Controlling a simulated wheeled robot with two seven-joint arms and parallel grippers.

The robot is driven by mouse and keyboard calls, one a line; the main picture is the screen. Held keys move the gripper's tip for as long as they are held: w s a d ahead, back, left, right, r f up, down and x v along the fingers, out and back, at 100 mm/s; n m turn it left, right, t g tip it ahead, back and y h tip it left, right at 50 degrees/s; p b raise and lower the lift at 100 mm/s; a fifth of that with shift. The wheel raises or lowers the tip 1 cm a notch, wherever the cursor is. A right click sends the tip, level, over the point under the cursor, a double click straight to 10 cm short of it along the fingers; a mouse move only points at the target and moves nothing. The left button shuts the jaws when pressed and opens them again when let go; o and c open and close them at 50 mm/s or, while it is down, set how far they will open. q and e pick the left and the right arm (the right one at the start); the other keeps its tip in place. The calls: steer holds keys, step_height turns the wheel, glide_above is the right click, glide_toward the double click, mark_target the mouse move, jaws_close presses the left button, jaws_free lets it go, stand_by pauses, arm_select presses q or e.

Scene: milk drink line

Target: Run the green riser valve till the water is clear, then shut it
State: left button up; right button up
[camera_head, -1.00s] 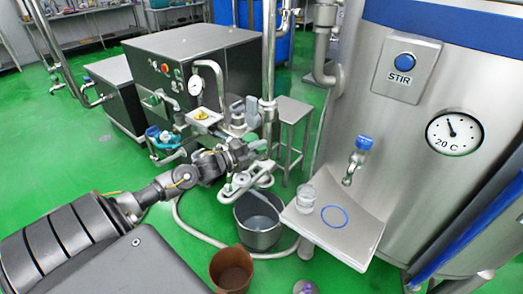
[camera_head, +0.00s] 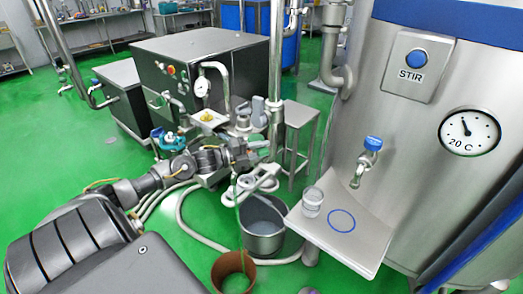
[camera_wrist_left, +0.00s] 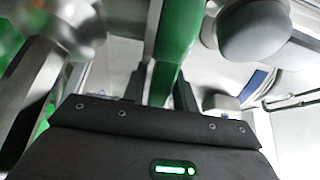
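My left gripper (camera_head: 262,152) is at the pipework beside the tall steel riser pipe (camera_head: 276,80). In the left wrist view a green handle (camera_wrist_left: 166,72) lies between its two fingers, which appear closed on it. My right gripper is out of view.
A grey bucket (camera_head: 281,242) stands behind the brown one. A steel shelf (camera_head: 365,255) holds a clear glass (camera_head: 312,201) below a blue-topped tap (camera_head: 372,145) on the tank. A hose (camera_head: 190,232) curls over the floor. Green floor is free at the left.

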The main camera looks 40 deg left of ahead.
arm_select(q)
steer(key=shift+o, duration=1)
steer(key=shift+s, duration=0.1)
steer(key=shift+s+a+f, duration=0.1)
steer(key=shift+s+a, duration=0.1)
steer(key=shift+s, duration=0.05)
steer(key=b+v, duration=0.1)
steer(key=v, duration=0.7)
steer(key=shift+s, duration=0.2)
steer(key=shift+v, duration=0.85)
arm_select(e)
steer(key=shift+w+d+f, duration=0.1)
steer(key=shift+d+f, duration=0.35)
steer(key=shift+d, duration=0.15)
arm_select(q)
steer(key=shift+w, duration=0.1)
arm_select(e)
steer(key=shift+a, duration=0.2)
